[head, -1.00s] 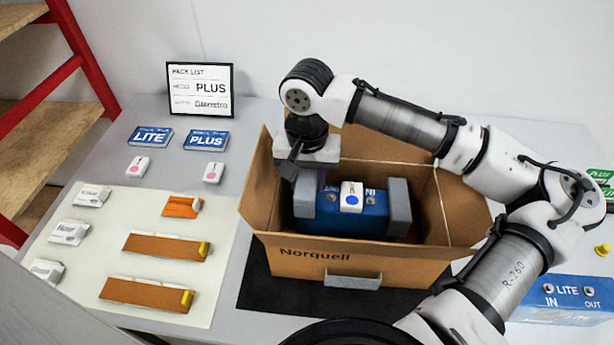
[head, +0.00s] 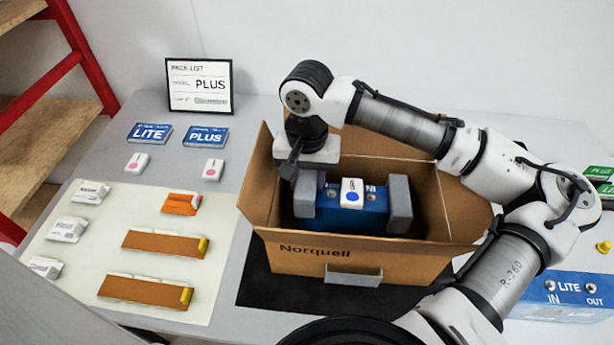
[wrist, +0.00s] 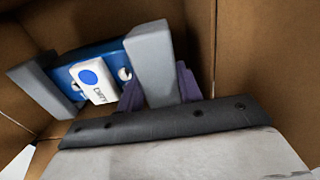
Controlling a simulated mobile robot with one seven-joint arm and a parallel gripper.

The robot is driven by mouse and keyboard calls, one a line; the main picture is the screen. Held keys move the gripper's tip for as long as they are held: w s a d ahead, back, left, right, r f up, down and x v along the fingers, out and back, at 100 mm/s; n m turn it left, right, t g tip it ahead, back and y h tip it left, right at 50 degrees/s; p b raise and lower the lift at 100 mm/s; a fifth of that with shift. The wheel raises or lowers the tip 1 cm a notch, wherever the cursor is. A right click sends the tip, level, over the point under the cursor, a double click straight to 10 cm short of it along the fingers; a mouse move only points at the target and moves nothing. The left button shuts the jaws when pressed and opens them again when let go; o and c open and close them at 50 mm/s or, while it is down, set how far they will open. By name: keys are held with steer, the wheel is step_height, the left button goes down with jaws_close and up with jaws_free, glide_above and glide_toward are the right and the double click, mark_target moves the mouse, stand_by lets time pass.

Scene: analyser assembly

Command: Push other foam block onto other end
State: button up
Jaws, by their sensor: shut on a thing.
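A blue analyser (head: 345,215) lies inside the open cardboard box, with a white carton with a blue dot (head: 351,192) on top. One grey foam block (head: 399,203) is fitted on its right end. The other grey foam block (head: 304,200) is at its left end, partly under my gripper (head: 310,178). In the wrist view my gripper (wrist: 160,88) has its purple fingers on both sides of the near foam block (wrist: 152,60), shut on it. This block is upright against the analyser's end; how fully it is seated cannot be told. The far block (wrist: 45,88) shows at the opposite end.
The cardboard box (head: 350,263) has its flaps spread and its walls close around my gripper. A pale mat (head: 90,270) with orange-brown parts and white packets lies to the left. A pack list sign (head: 200,87) stands behind. A blue LITE unit (head: 565,298) is at right.

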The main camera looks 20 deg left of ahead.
steer(key=shift+f+b, duration=0.3)
steer(key=shift+f, duration=0.3)
stand_by(0.4)
steer(key=o, duration=1)
steer(key=shift+o, duration=0.2)
step_height(320, 180, up, 7)
steer(key=p, duration=0.7)
